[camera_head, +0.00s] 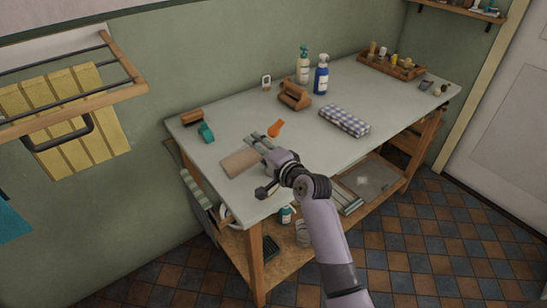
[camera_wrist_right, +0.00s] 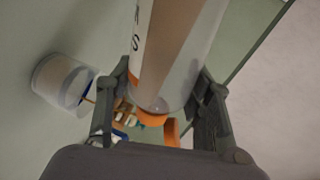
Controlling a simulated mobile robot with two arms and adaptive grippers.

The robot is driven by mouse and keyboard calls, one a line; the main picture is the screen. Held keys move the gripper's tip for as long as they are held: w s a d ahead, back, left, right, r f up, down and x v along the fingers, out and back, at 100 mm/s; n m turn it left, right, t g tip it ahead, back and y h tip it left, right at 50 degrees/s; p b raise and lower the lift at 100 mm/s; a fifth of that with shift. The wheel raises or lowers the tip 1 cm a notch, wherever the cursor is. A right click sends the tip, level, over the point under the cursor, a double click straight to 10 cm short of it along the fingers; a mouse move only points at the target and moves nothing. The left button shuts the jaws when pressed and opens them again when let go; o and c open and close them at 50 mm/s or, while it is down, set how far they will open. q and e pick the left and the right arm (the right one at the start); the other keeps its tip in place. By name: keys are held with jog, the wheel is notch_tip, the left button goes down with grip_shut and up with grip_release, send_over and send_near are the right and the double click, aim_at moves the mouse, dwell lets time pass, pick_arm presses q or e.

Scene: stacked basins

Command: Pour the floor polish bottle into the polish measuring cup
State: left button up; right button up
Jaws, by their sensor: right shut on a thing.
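My right gripper (camera_head: 262,150) is shut on the floor polish bottle (camera_head: 240,162), above the near left part of the table. The bottle is pale with a tan label, and it lies tilted well over, its tan side toward the left in the head view. In the right wrist view, the bottle (camera_wrist_right: 178,45) sits between both fingers, with an orange part at its lower end. A clear cup, likely the measuring cup (camera_wrist_right: 62,80), stands apart from the bottle at the left of that view. I cannot make the cup out in the head view. My left gripper is not in view.
An orange object (camera_head: 275,128) lies on the table (camera_head: 225,125) beyond my gripper. A teal item (camera_head: 206,131), a wooden caddy (camera_head: 294,96), two spray bottles and a checked cloth (camera_head: 344,120) stand around it. A wooden tray (camera_head: 390,66) is at the far end.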

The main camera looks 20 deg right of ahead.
jog(key=shift+d+f+m+y+p, duration=0.1)
jog(key=shift+f+m+y+p, duration=0.3)
jog(key=shift+m, duration=0.3)
dwell(2.5)
